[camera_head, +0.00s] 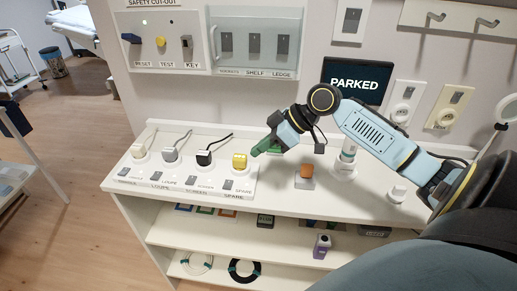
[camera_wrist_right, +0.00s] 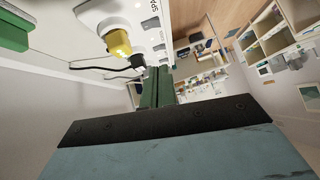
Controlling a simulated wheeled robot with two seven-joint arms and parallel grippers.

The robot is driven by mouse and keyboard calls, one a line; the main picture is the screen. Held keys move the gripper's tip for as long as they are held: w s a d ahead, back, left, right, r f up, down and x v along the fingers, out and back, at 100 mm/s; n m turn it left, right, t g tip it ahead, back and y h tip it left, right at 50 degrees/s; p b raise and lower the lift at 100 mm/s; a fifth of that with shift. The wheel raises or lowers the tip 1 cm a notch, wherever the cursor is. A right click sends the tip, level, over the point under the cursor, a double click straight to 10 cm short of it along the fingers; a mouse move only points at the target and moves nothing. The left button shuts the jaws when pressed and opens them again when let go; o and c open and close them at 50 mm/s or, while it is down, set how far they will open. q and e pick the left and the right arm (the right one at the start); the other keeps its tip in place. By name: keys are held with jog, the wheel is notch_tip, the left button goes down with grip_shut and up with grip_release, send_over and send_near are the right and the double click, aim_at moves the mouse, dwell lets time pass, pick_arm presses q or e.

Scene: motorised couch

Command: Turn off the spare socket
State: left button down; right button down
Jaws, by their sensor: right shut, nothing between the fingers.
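The white socket strip (camera_head: 152,183) lies on the counter with several plugs in a row. The spare socket, labelled SPARE, is at its right end and holds a yellow plug (camera_head: 240,161). Its small grey switch (camera_head: 229,184) is in front of the plug; I cannot tell its position. My right gripper (camera_head: 256,152) is shut and empty, its green fingertips just right of the yellow plug in the head view. In the right wrist view the gripper (camera_wrist_right: 157,82) shows below the yellow plug (camera_wrist_right: 118,43) and the spare switch (camera_wrist_right: 150,23). Contact is unclear. My left gripper is out of view.
Black (camera_head: 204,157), grey (camera_head: 170,154) and pale (camera_head: 138,150) plugs with leads stand left of the yellow one. An orange rocker (camera_head: 306,171) is to the right. A switch panel (camera_head: 254,43) and a PARKED screen (camera_head: 355,83) are on the wall behind.

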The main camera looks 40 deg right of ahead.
jog(key=w+d+m+g+y+p, duration=0.1)
jog(key=p, duration=0.2)
jog(key=shift+w+d+p, duration=0.25)
jog(key=shift+w+p, duration=0.05)
jog(key=shift+w, duration=0.05)
jog(key=shift+f, duration=0.1)
jog(key=p, duration=0.1)
send_over(228, 184)
jog(key=d, duration=0.2)
jog(key=f, duration=0.6)
jog(key=shift+s+a+f, duration=0.2)
jog(key=shift+f, duration=0.2)
jog(key=shift+s+a+f, duration=0.1)
jog(key=shift+s+f, duration=0.1)
jog(key=shift+f, duration=0.45)
jog(key=shift+s+a+f, duration=0.1)
jog(key=shift+s+f, duration=0.05)
jog(key=shift+f, duration=0.45)
jog(key=shift+s+f, duration=0.15)
jog(key=shift+f, duration=0.45)
jog(key=shift+a, duration=0.15)
